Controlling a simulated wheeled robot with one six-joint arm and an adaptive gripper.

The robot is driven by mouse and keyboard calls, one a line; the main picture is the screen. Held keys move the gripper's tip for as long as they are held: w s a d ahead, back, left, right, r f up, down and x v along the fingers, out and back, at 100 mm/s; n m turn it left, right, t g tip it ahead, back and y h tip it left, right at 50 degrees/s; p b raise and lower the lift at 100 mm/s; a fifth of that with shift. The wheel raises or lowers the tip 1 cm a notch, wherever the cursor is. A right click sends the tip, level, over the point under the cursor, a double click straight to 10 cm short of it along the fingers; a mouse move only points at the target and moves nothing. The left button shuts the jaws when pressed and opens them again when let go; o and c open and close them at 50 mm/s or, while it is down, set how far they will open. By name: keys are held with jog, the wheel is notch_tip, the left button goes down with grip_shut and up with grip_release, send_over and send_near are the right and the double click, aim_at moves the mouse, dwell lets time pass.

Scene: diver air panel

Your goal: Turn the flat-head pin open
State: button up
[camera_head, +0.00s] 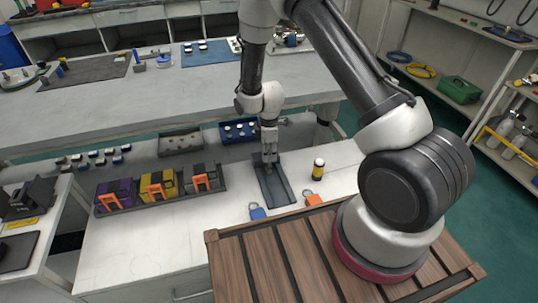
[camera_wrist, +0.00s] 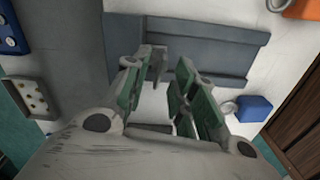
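A dark grey panel (camera_head: 275,187) lies on the white counter, and it fills the upper middle of the wrist view (camera_wrist: 215,45). My gripper (camera_head: 269,158) points down over the panel's far end. In the wrist view my gripper (camera_wrist: 160,72) has its two green-padded fingers apart, with a gap between them. A small upright grey piece (camera_wrist: 158,62) shows between the fingertips. It may be the flat-head pin, but I cannot tell for sure, nor whether a finger touches it. In the head view my gripper hides this spot.
A blue padlock (camera_head: 257,212) and an orange padlock (camera_head: 313,198) lie near the panel's near end. A rack with purple, yellow and grey blocks (camera_head: 157,187) is to the left. A blue tray (camera_head: 238,130) sits behind.

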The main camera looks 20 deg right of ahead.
notch_tip(320, 180, up, 11)
dwell(0.6)
jog(key=s+d+r+m+g, duration=0.1)
jog(key=s+d+m+g, duration=0.1)
jog(key=s+m, duration=0.4)
jog(key=s+d+r+m+t, duration=0.2)
jog(key=s+d+r+m, duration=0.1)
jog(key=s+r, duration=0.4)
jog(key=s+d+r+m+t, duration=0.2)
jog(key=s+d+r, duration=0.3)
jog(key=r, duration=0.9)
jog(key=s+d+r+m+t, duration=0.2)
jog(key=s+d+r+m, duration=0.2)
jog(key=s+r, duration=0.6)
jog(key=shift+d+r+m, duration=0.15)
jog(key=shift+d+m, duration=0.25)
jog(key=shift+d, duration=0.15)
